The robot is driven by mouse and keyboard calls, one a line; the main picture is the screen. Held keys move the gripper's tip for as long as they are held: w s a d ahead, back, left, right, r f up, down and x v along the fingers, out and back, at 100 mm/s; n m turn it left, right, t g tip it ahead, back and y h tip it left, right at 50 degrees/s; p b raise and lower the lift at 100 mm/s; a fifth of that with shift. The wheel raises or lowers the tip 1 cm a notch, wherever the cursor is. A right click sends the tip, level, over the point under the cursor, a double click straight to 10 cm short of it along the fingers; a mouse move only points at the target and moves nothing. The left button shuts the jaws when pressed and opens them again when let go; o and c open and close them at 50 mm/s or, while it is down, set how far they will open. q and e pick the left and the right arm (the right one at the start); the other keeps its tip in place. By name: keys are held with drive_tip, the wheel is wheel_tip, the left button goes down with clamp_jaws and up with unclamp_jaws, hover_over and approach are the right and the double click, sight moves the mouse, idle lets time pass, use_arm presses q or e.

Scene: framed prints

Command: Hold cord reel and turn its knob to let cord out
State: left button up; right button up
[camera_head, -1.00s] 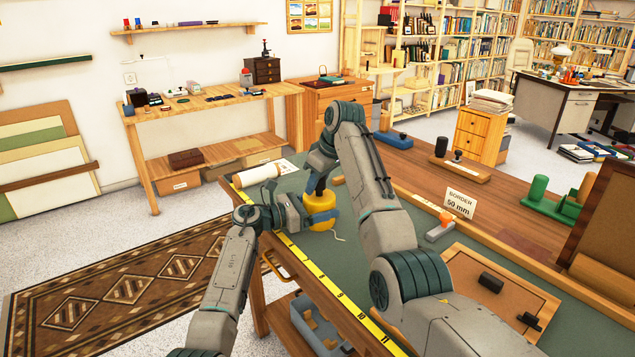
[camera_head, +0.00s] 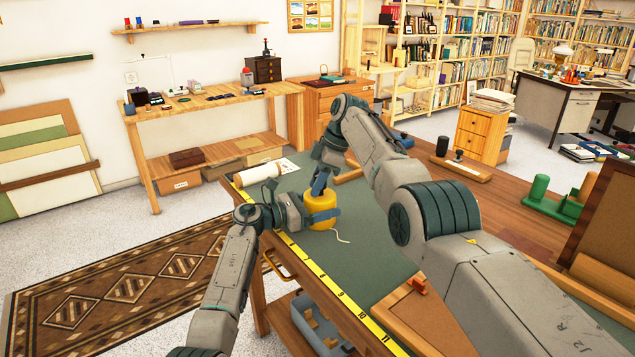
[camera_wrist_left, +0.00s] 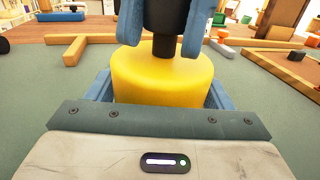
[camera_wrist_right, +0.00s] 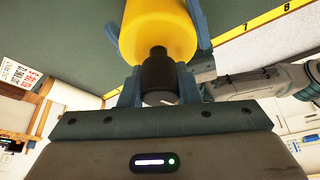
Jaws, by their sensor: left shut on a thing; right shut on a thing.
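The cord reel is a yellow drum (camera_head: 319,207) standing upright on the green mat, with a black knob (camera_wrist_left: 163,32) on top. A short pale cord (camera_head: 342,236) comes out at its lower right. My left gripper (camera_head: 323,215) is shut around the yellow drum from the side; the drum fills its jaws in the left wrist view (camera_wrist_left: 160,82). My right gripper (camera_head: 319,186) comes from above and is shut on the black knob, seen between its blue fingers in the right wrist view (camera_wrist_right: 160,78). The knob is mostly hidden in the head view.
A yellow measuring tape (camera_head: 322,280) runs along the bench's front edge. A white roll (camera_head: 259,173) lies behind the reel to the left. A wooden board (camera_head: 408,318) lies at the near right, partly behind my right arm.

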drive_tip(key=shift+n, duration=0.3)
idle(0.4)
drive_tip(key=o, duration=1)
drive_tip(key=shift+d+r, duration=0.1)
drive_tip(key=shift+r, duration=0.15)
drive_tip(key=d, duration=0.4)
drive_tip(key=w+d, duration=0.1)
drive_tip(key=d, duration=0.7)
drive_tip(key=shift+w+d+r, duration=0.1)
drive_tip(key=shift+w+r, duration=0.05)
drive_tip(key=shift+r, duration=0.15)
